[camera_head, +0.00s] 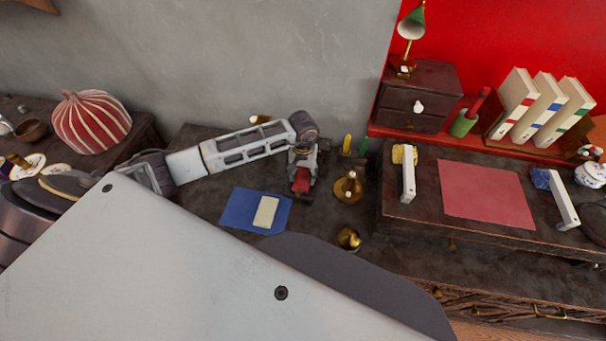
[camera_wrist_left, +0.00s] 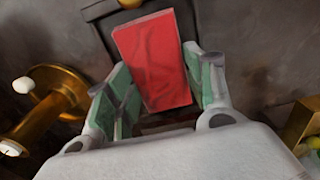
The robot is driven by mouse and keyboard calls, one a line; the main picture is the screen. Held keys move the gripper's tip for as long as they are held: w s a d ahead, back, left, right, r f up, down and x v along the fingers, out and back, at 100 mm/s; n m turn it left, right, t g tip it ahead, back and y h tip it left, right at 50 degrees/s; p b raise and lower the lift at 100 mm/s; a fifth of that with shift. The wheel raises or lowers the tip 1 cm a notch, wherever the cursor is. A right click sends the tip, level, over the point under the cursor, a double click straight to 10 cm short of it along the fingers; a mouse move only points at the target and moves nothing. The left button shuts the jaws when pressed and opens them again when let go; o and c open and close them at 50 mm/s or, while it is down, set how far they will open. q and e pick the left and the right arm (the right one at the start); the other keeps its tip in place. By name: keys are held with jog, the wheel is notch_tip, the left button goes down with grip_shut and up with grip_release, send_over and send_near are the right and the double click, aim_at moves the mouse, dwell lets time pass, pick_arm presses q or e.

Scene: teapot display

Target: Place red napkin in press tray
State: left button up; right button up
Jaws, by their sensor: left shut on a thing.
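A red napkin (camera_wrist_left: 155,62), a flat red block in shape, is held between the green-padded fingers of my left gripper (camera_wrist_left: 158,95) in the left wrist view. In the head view my left gripper (camera_head: 302,178) points down over the dark table, and the red napkin (camera_head: 301,181) shows between its fingers. A dark rimmed piece (camera_wrist_left: 97,13) lies just beyond the napkin in the wrist view. It may be the press tray; I cannot tell whether the napkin touches it. My right gripper is not in view.
A brass stand (camera_head: 349,188) and a brass bowl (camera_head: 348,238) stand right of the gripper. A blue mat (camera_head: 236,212) with a cream block (camera_head: 266,211) lies to its lower left. A red mat (camera_head: 486,193) lies on the right-hand desk.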

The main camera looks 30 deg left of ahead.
aim_at(303, 176)
pick_arm(q)
jog(key=shift+f, duration=0.3)
jog(key=o, duration=1)
jog(key=shift+r, duration=0.2)
notch_tip(303, 176, up, 12)
dwell(0.5)
dwell(0.3)
